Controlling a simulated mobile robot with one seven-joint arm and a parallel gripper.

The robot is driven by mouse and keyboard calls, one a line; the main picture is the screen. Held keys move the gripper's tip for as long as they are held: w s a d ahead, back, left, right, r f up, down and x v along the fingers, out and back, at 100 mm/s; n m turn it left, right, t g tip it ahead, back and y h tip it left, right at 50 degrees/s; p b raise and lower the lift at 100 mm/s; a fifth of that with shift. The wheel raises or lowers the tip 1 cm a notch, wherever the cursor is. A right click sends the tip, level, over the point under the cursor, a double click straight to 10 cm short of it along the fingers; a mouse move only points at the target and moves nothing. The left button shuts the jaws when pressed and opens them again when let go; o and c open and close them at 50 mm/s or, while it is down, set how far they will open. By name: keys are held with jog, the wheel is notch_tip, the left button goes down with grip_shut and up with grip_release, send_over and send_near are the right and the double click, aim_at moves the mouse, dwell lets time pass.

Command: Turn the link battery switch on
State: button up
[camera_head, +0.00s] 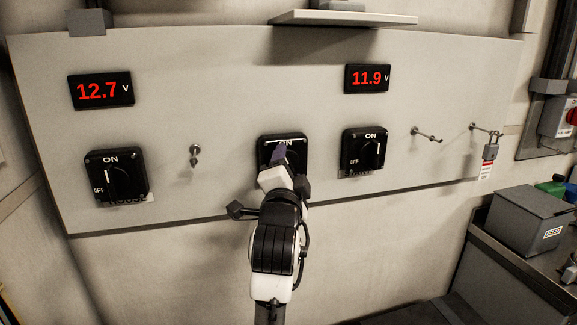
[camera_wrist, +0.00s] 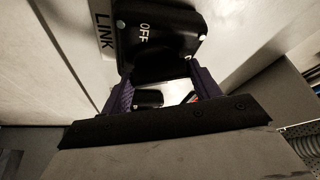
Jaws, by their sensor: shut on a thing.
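The link battery switch (camera_head: 265,142) is the black middle switch on the grey panel, with ON at its top edge. In the wrist view its housing (camera_wrist: 165,18) shows the word OFF beside a white LINK label (camera_wrist: 103,28). My gripper (camera_head: 282,158) reaches up to the switch from below. In the wrist view its purple-grey fingers (camera_wrist: 158,82) stand on both sides of the black knob (camera_wrist: 155,70), shut on it. In the head view my gripper hides most of the knob, so I cannot tell which way it points.
A left switch (camera_head: 117,178) and a right switch (camera_head: 365,152) flank it, pointer lines near vertical. Displays read 12.7 V (camera_head: 101,90) and 11.9 V (camera_head: 368,79). Pegs (camera_head: 195,155) stick out; a padlock (camera_head: 491,151) hangs right. A grey box (camera_head: 525,220) stands at lower right.

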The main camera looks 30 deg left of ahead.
jog(key=m+g+h, duration=0.1)
jog(key=m, duration=0.3)
jog(key=shift+r+m+p, duration=0.15)
jog(key=shift+m+p, duration=0.15)
jog(key=shift+m, duration=0.1)
dwell(0.4)
jog(key=o, duration=1)
jog(key=shift+r+b+v, duration=0.2)
jog(key=shift+b+v, duration=1.95)
jog(key=shift+v, duration=4.75)
jog(key=shift+a, duration=0.1)
